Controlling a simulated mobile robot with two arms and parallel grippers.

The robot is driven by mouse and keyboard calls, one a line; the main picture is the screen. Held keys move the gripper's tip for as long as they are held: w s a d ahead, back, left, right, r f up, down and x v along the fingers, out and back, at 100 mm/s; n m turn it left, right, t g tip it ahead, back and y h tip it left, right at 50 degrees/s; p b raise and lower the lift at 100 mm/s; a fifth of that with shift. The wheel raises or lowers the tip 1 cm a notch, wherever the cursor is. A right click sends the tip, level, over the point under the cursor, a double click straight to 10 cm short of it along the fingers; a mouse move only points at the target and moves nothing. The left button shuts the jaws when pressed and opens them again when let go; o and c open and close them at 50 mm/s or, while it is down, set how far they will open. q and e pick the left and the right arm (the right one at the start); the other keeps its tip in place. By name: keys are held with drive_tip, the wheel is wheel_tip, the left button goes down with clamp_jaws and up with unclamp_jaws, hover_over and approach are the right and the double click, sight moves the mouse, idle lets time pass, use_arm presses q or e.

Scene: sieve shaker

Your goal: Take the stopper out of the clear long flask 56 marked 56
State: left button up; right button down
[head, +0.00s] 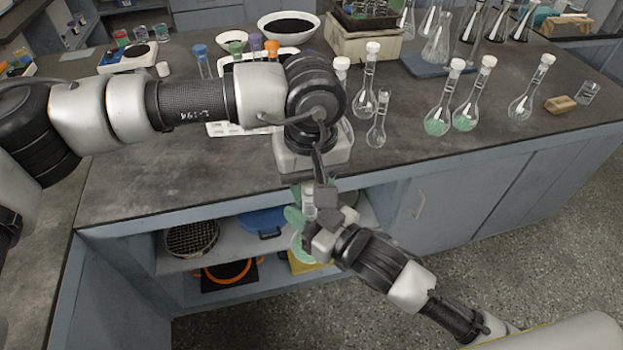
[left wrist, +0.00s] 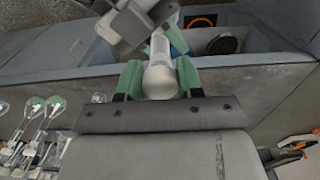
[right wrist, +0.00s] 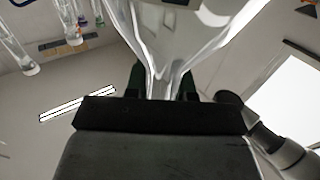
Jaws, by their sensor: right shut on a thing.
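The clear flask (right wrist: 165,35) is held in front of the bench edge, its neck between the green fingers of my right gripper (right wrist: 160,82). The right gripper (head: 312,232) is shut on it; the head view shows the flask only partly behind the grippers. The pale, rounded stopper (left wrist: 160,82) sits on the flask's neck. My left gripper (left wrist: 160,85) is above it, with one green finger on each side of the stopper, close to it and seemingly not clamped. The left gripper (head: 308,185) covers much of the stopper in the head view. I cannot read the mark 56.
Several stoppered flasks stand on the bench (head: 190,172), including two with green liquid (head: 437,127) (head: 465,122). A wooden block (head: 561,104) and small beaker (head: 587,92) are at the right. The open shelf below holds a sieve (head: 190,238) and an orange-rimmed pan (head: 230,270).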

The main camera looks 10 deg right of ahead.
use_arm(q)
drive_tip(key=shift+d, duration=0.15)
drive_tip(key=c, duration=0.3)
drive_tip(key=n, duration=0.6)
drive_tip(key=shift+d+r, duration=0.1)
drive_tip(key=shift+d, duration=0.05)
drive_tip(key=n, duration=0.4)
drive_tip(key=shift+w, duration=0.1)
drive_tip(key=n, duration=0.5)
drive_tip(key=shift+w, duration=0.1)
drive_tip(key=n, duration=0.7)
drive_tip(key=shift+w+r, duration=0.1)
drive_tip(key=shift+w, duration=0.05)
drive_tip(key=n, duration=0.6)
drive_tip(key=shift+w+a, duration=0.1)
drive_tip(key=shift+a, duration=0.15)
drive_tip(key=shift+d, duration=0.1)
drive_tip(key=shift+r, duration=0.2)
drive_tip(key=shift+r, duration=0.9)
